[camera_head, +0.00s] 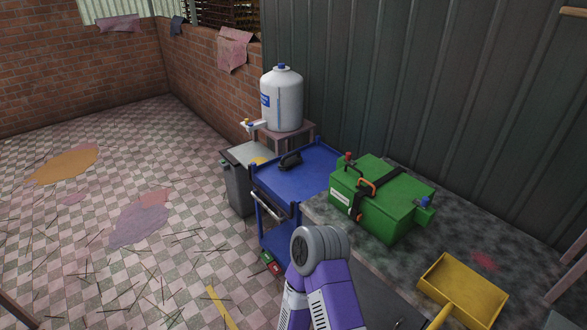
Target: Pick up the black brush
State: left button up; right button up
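A small black object with a raised handle, which looks like the black brush (290,161), lies on the top tray of a blue cart (318,158), near its far left side. Nothing is touching it from above. A purple and grey link of one of my arms rises at the bottom centre, in front of the cart. Neither gripper's fingers show in the head view, so both are out of sight.
A green box (378,196) with black straps and a yellow scoop (462,288) rest on the grey table (322,212) at right. A grey bin (239,190) and a white water tank (282,102) on a stand are behind the cart. Tiled floor at left holds scattered sticks.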

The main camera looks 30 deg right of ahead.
aim_at(285, 163)
jog(key=k, duration=0.6)
jog(key=z, duration=1)
jog(key=i, duration=0.9)
jog(key=k, duration=0.9)
jog(key=u, duration=0.95)
jog(key=i, duration=0.7)
jog(key=z, duration=2.35)
jog(key=i, duration=0.45)
jog(key=u, duration=0.05)
